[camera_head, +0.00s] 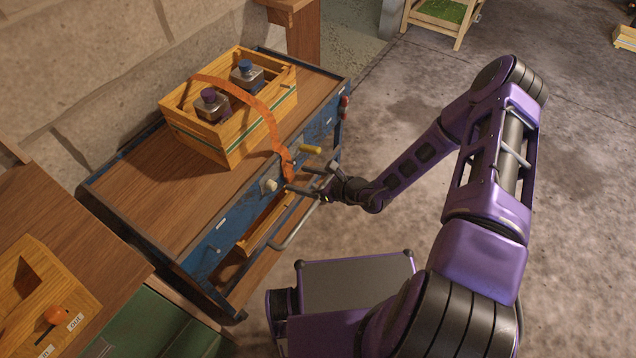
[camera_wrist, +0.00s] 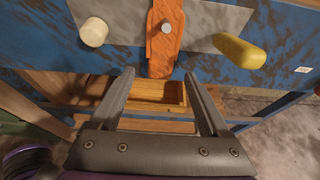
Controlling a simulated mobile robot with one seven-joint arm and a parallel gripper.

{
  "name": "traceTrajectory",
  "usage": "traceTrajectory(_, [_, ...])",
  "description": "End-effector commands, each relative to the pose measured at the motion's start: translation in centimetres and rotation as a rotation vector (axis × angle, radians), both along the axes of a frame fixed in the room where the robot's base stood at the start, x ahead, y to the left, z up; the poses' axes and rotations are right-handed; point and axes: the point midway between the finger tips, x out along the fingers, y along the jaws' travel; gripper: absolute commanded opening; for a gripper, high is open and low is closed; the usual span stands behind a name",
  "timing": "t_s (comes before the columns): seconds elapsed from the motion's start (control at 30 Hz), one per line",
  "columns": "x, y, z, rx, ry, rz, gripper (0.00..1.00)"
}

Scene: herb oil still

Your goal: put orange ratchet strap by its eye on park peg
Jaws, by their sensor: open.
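The orange ratchet strap (camera_head: 262,108) arches over the wooden crate and hangs down the front of the blue workbench. In the wrist view its lower end (camera_wrist: 161,52) hangs flat against the blue front, and a round grey peg (camera_wrist: 167,28) shows through the eye, or in front of it; I cannot tell exactly. A whitish knob (camera_wrist: 94,32) is left of it and a yellow peg (camera_wrist: 238,52) right of it. I cannot tell which is the park peg. My gripper (camera_head: 299,180) is open and empty, its fingertips (camera_wrist: 160,74) just below and in front of the strap end.
The wooden crate (camera_head: 228,152) on the workbench (camera_head: 157,200) holds two bottles, one blue-capped (camera_head: 246,72) and one purple-capped (camera_head: 211,105). Below the front are a wooden tray (camera_head: 262,226) and a grey bar handle (camera_head: 290,238). Another bench stands at lower left.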

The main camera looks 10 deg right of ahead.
Motion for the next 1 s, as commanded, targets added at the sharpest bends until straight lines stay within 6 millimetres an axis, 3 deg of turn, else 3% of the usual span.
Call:
traceTrajectory(0.2, [1.3, 1.5, -0.9, 0.000, -0.002, 0.001, 0.80])
traceTrajectory(0.57, [1.5, 1.8, -0.9, -0.001, -0.001, 0.000, 0.78])
traceTrajectory(1.0, [1.4, 1.8, -0.9, -0.001, -0.001, 0.000, 0.00])
